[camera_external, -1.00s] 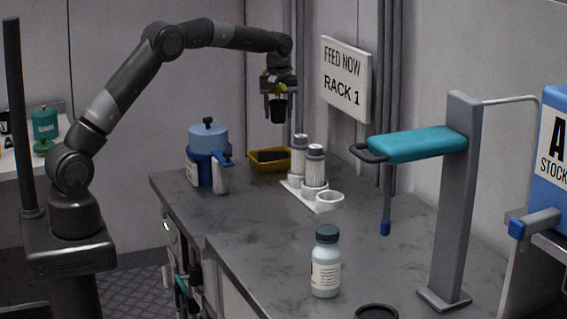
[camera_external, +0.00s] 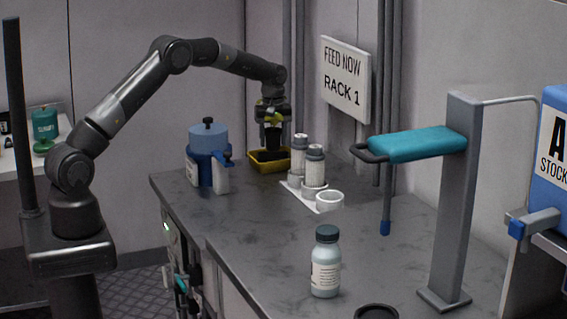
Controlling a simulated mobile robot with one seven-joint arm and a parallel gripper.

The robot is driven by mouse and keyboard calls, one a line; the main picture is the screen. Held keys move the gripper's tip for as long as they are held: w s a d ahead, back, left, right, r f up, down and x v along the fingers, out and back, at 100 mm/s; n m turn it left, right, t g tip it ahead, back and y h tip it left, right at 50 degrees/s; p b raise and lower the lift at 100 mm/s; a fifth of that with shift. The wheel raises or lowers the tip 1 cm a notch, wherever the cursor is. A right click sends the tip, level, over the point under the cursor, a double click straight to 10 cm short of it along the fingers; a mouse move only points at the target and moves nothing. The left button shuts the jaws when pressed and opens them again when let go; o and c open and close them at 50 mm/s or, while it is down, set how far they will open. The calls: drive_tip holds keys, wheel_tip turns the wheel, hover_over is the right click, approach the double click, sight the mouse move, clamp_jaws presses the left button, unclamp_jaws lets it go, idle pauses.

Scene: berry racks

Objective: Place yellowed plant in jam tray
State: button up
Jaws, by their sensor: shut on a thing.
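My gripper (camera_external: 272,125) points down just above the yellow tray (camera_external: 268,168) at the back left of the counter. It is shut on a small plant in a dark pot (camera_external: 272,139); yellowish leaves (camera_external: 272,103) show between the gripper parts. The pot hangs upright, its lower end at or just over the tray opening. I cannot tell whether it touches the tray floor. The inside of the tray is mostly hidden behind the front wall and the pot.
A blue pot-like vessel (camera_external: 208,160) stands left of the tray. A white holder (camera_external: 318,205) with two grey-capped bottles (camera_external: 315,166) stands close on the right. A labelled bottle (camera_external: 326,268) and a teal-topped stand (camera_external: 418,144) are nearer. The counter's middle (camera_external: 255,220) is clear.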

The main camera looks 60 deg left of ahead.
drive_tip(key=shift+f, duration=2.35)
drive_tip(key=shift+f, duration=0.1)
drive_tip(key=o, duration=0.8)
